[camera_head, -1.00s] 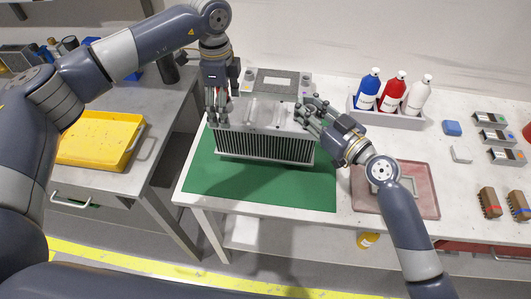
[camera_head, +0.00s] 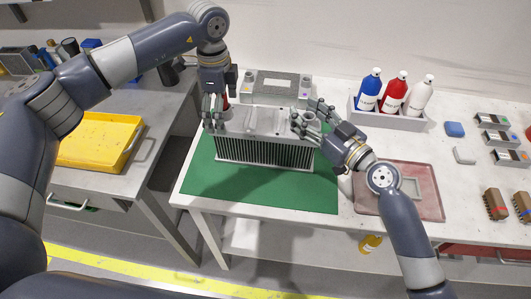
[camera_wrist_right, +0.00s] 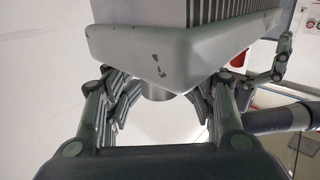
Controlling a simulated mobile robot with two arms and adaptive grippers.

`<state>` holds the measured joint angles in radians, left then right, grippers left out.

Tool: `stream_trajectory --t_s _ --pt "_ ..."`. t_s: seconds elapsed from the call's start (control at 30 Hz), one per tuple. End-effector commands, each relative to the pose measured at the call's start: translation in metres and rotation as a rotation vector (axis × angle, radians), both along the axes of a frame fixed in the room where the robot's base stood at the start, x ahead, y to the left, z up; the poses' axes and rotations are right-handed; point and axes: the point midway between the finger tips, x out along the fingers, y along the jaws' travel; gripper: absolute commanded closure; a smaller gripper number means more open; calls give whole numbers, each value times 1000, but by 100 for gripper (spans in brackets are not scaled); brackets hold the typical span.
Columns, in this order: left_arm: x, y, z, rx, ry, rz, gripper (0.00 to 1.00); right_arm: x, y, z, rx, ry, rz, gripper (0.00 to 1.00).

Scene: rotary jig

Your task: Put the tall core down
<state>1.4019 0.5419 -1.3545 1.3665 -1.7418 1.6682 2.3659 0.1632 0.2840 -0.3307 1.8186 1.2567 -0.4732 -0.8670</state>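The tall core (camera_head: 265,152), a grey block with dark vertical fins and a pale top cap, stands upright on the green mat (camera_head: 250,190). My left gripper (camera_head: 213,112) is at its left end, with its fingers apart beside the core's edge. My right gripper (camera_head: 312,117) is at its right end, with its fingers spread around a short round stub. In the right wrist view, the core's cap (camera_wrist_right: 165,50) fills the top, and the open fingers (camera_wrist_right: 160,100) stand on either side of the stub, with gaps. The core's underside is hidden.
Behind the core is a grey fixture plate (camera_head: 275,82). A bottle rack (camera_head: 390,119) holds blue, red and white bottles. A reddish tray (camera_head: 425,190) lies to the right of the mat. A yellow tray (camera_head: 138,130) is on the left bench. The mat's front is clear.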

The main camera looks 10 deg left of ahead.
Motion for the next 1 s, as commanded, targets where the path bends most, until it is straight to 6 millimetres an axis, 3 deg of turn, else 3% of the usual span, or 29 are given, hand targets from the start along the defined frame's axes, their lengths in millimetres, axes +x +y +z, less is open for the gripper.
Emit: stream_trajectory --t_s 0.17,0.27,0.7,1.0 --pt "0 -1 6 -2 -1 -3 0 0 1 0 1 0 2 53" --pt "1 -2 20 -2 -4 -4 0 0 1 0 1 0 2 53" --pt "0 -1 106 0 -3 -1 0 0 2 0 2 1 3 53" --pt "-1 -1 121 0 0 0 0 -9 -7 -1 1 2 1 53"
